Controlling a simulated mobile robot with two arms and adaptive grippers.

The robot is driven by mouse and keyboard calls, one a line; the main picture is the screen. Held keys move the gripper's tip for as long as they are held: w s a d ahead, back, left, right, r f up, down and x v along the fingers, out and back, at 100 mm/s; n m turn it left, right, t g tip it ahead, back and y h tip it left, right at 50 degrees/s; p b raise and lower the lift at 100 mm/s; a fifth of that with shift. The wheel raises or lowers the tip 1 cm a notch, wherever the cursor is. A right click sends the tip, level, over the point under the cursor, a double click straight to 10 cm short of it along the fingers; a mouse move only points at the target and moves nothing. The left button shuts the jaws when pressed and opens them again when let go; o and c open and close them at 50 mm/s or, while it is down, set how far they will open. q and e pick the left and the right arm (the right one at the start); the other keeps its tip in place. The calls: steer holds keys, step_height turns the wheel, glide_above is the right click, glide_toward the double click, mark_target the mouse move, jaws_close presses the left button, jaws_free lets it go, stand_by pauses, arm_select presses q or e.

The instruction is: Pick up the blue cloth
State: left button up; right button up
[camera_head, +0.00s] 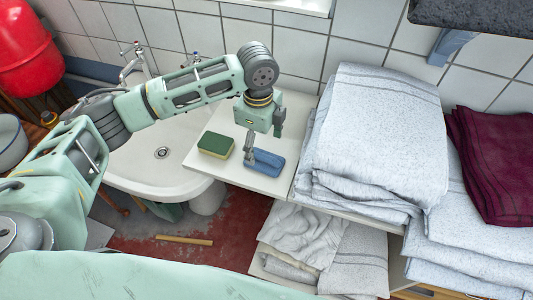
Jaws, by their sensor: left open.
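The blue cloth (267,164) is a small, flat, folded-looking piece on the white shelf beside the sink. My left gripper (263,146) comes in from above and points down at it. Its fingers are apart, one by the cloth's left end and one behind it at the right. I cannot tell whether the near finger touches the cloth. Nothing shows between the fingers. My right gripper is not in view.
A green and yellow sponge (216,145) lies left of the cloth on the white shelf (262,186). A tall stack of folded white towels (385,120) stands close on the right. The white sink (160,172) is at the left. Maroon cloth (492,165) lies farther right.

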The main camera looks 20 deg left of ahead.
mark_target(263, 155)
arm_select(q)
steer(key=f, duration=0.1)
steer(key=f+p, duration=0.1)
steer(key=f, duration=0.1)
steer(key=shift+s+d+p, duration=0.2)
steer(key=shift+d+p, duration=0.1)
steer(key=shift+d, duration=0.05)
steer(key=shift+w+f, duration=0.2)
steer(key=shift+f, duration=1.25)
steer(key=shift+r, duration=0.1)
steer(key=c, duration=1.2)
steer(key=shift+o, duration=0.2)
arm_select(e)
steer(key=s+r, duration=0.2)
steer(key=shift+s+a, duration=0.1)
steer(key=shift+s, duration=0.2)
